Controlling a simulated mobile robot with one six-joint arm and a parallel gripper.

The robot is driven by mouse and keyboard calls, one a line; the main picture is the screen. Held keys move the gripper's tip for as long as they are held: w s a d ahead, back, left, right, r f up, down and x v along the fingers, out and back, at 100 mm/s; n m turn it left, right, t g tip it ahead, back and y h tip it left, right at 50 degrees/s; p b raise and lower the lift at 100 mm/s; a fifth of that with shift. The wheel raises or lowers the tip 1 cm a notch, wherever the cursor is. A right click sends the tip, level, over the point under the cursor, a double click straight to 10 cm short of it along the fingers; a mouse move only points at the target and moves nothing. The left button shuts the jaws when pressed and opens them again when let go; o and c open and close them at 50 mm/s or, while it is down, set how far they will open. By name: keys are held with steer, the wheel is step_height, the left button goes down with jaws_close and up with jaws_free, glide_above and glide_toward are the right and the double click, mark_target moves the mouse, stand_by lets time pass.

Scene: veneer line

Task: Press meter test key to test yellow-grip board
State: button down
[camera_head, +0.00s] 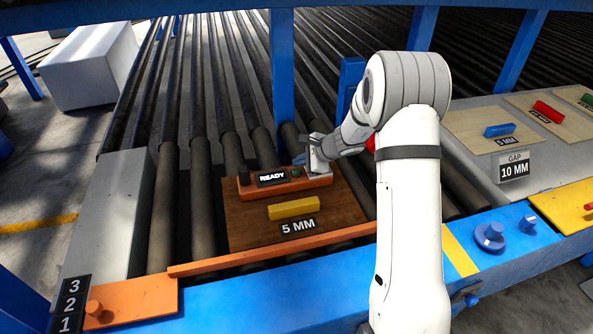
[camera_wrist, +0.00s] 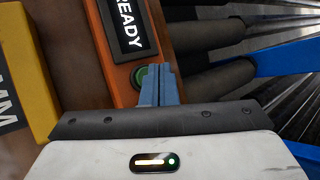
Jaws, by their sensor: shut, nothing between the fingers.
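The brown board (camera_head: 245,222) with the yellow grip (camera_head: 293,208) lies on the rollers, labelled 5 MM. The yellow grip also shows in the wrist view (camera_wrist: 25,65). The orange meter (camera_head: 318,182) lies across the board's far part. Its display (camera_head: 271,178) reads READY. The round green test key (camera_head: 296,172) is right of the display; in the wrist view the key (camera_wrist: 137,78) is partly hidden by my fingers. My gripper (camera_head: 298,160) is shut and empty, its blue fingertips (camera_wrist: 159,70) at the key. I cannot tell whether they touch it.
An orange rail (camera_head: 270,250) runs along the board's near side. A blue post (camera_head: 282,75) stands behind the meter. On the right, a grey table (camera_head: 480,165) holds boards with blue, red and green grips, beside a GAP 10 MM sign (camera_head: 514,166). Blue knobs (camera_head: 490,236) sit on the front beam.

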mark_target(300, 171)
steer(key=shift+f, duration=0.1)
stand_by(0.7)
steer(key=shift+f+b, duration=0.35)
steer(key=shift+b, duration=0.4)
steer(key=shift+f+b, duration=0.4)
steer(key=shift+b, duration=0.1)
stand_by(0.4)
steer(key=shift+r, duration=0.15)
steer(key=shift+r+p, duration=0.4)
steer(key=shift+r, duration=0.3)
steer(key=shift+r, duration=0.1)
steer(key=shift+r+p, duration=1.55)
steer(key=shift+r, duration=0.85)
